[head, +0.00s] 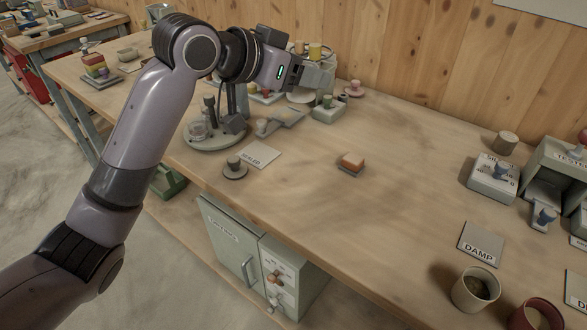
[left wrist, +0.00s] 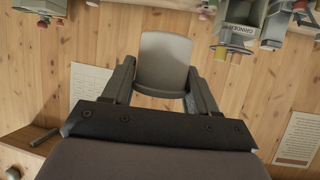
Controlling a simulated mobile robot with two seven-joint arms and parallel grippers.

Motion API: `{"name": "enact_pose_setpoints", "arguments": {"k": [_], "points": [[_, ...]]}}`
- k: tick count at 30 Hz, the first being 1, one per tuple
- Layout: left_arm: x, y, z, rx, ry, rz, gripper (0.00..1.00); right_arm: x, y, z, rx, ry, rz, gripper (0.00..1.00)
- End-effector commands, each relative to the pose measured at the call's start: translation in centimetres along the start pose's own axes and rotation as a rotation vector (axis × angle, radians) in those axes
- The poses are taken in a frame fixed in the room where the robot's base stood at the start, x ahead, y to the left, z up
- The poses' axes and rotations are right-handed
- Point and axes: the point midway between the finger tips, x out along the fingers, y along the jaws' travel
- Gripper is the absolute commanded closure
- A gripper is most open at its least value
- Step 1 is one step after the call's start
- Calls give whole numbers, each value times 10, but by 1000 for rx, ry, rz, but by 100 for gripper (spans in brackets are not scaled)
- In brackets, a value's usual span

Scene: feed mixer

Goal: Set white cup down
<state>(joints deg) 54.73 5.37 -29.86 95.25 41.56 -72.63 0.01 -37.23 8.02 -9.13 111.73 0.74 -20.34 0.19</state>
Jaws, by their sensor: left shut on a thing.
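My left gripper (head: 305,76) is held out over the back left of the workbench. In the left wrist view its two fingers (left wrist: 161,88) are shut on the white cup (left wrist: 165,62), which looks light grey and sits between them. In the head view the gripper and the equipment around it make the cup hard to make out. My right gripper is not in view.
The workbench (head: 390,185) has a wide clear middle. An orange-topped block (head: 351,162), a label card (head: 259,154) and a round-based device (head: 215,135) stand left. A DAMP card (head: 480,245) and a filled pot (head: 475,290) are at right.

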Motion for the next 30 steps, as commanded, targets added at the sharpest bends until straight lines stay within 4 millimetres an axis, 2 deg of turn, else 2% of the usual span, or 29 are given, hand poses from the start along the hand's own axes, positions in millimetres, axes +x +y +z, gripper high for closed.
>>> {"name": "enact_pose_setpoints", "arguments": {"k": [1, 3, 12, 15, 23, 30], "points": [[7, 0, 16, -4, -7, 1, 71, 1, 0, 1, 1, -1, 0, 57], [15, 0, 33, -6, -8, 1, 71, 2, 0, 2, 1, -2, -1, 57], [48, 0, 102, -4, -5, 0, 71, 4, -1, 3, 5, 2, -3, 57], [55, 0, 116, -2, -4, -2, 71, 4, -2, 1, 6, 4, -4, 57], [63, -1, 133, -2, -3, -2, 71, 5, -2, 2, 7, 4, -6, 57], [77, -1, 162, -3, -2, -2, 71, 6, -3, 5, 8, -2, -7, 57]]}}
